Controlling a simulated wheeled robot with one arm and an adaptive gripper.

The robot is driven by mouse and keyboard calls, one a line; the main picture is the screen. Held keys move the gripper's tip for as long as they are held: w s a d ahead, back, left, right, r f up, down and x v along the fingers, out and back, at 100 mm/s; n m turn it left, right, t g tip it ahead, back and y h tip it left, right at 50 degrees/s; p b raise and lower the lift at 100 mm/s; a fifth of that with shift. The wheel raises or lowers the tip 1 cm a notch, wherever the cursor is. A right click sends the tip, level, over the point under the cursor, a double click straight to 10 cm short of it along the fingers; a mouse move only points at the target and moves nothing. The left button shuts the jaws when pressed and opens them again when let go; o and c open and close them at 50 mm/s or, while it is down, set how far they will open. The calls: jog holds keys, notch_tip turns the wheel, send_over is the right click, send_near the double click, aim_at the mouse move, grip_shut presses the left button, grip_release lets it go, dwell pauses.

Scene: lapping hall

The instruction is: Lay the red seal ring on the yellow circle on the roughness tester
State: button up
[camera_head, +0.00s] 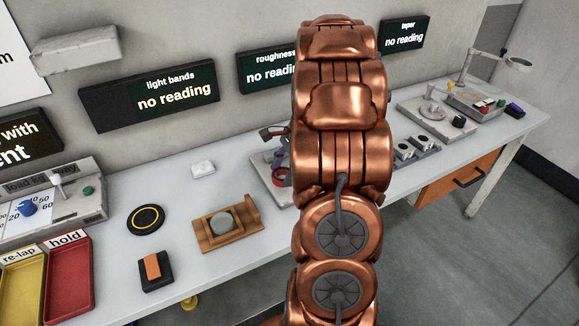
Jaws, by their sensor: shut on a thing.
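The red seal ring (281,177) shows as a small red arc just left of my arm, over the roughness tester. The roughness tester (264,176) is a grey unit on the bench, below the roughness display; my arm covers its right part. My gripper (281,163) is mostly hidden behind my arm; a dark, copper-edged bit of it shows at the arm's left side. It is shut on the ring at the tester. I cannot tell whether the ring touches the tester. The yellow circle on the tester is not visible.
A black disc with a yellow ring (146,219), a wooden holder with a grey disc (220,224), a black block with an orange top (154,270) and a white block (203,167) lie left. Red (69,286) and yellow (22,291) trays stand far left. More instruments stand right.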

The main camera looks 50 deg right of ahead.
jog(key=shift+w+d+f+p, duration=0.1)
jog(key=shift+w+d+p, duration=0.2)
jog(key=shift+d, duration=0.5)
jog(key=shift+w+d+f+p, duration=0.1)
jog(key=shift+w+d, duration=0.35)
jog(key=shift+d, duration=0.4)
jog(key=shift+w+d+f+p, duration=0.15)
jog(key=shift+w+d, duration=0.2)
jog(key=shift+d, duration=0.45)
jog(key=shift+d+f+p, duration=0.1)
jog(key=shift+f+p, duration=0.5)
jog(key=shift+f, duration=1.1)
jog(key=o, duration=1.3)
jog(key=shift+r, duration=0.1)
jog(key=b+v, duration=0.2)
jog(key=v, duration=0.9)
jog(key=shift+d+r+b, duration=0.1)
jog(key=shift+r+b, duration=0.25)
jog(key=shift+r, duration=0.05)
